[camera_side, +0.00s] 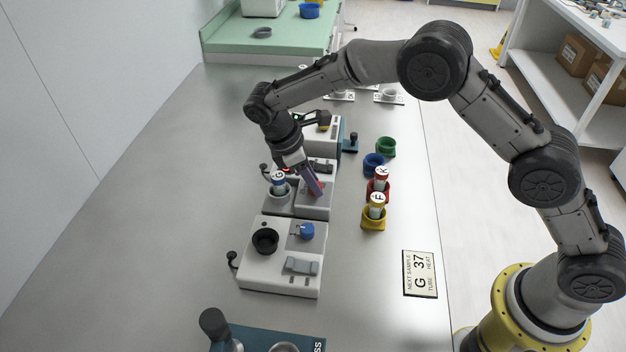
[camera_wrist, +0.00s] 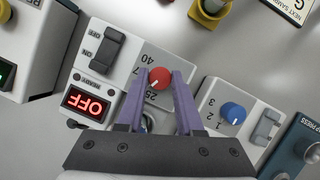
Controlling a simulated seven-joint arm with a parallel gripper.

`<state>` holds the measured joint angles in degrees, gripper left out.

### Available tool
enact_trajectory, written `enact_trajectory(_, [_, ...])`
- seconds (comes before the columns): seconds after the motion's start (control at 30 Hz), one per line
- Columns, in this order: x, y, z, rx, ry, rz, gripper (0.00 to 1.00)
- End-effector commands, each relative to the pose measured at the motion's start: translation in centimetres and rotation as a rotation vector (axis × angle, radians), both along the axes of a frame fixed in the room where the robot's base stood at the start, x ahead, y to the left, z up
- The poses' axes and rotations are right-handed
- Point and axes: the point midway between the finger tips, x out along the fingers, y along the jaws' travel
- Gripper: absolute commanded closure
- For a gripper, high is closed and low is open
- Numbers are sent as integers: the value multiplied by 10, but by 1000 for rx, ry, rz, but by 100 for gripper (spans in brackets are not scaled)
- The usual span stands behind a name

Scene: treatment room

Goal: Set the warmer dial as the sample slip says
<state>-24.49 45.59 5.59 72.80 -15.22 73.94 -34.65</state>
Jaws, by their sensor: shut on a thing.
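The sample slip (camera_side: 420,274) lies on the bench at the right and reads G, 37 under tube and heat. The warmer (camera_wrist: 118,66) has a red dial (camera_wrist: 159,79) with marks 25 and 40, and a partly hidden mark ending in 7. The dial's white line points toward 25. My gripper (camera_wrist: 161,76) has its purple fingers on both sides of the red dial, shut on it. The warmer's red display (camera_wrist: 84,104) reads OFF; its rocker switch (camera_wrist: 99,49) is beside it. The tube marked G (camera_side: 278,182) stands upright in the warmer.
A white machine with a blue dial (camera_wrist: 233,112) stands beside the warmer, toward the camera stand. Tubes K (camera_side: 381,178) and F (camera_side: 376,203) stand in red and yellow holders. Blue (camera_side: 373,165) and green (camera_side: 386,147) holders look empty. Bench to the left is clear.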

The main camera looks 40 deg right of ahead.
Motion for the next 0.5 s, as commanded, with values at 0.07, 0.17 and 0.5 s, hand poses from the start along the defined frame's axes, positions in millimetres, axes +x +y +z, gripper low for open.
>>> enact_trajectory(0.07, [1,0,1,2,-3,-75,100])
enact_trajectory(0.17, [2,-1,1,1,-2,-172,100])
enact_trajectory(0.5, [3,-2,1,2,-2,-495,100])
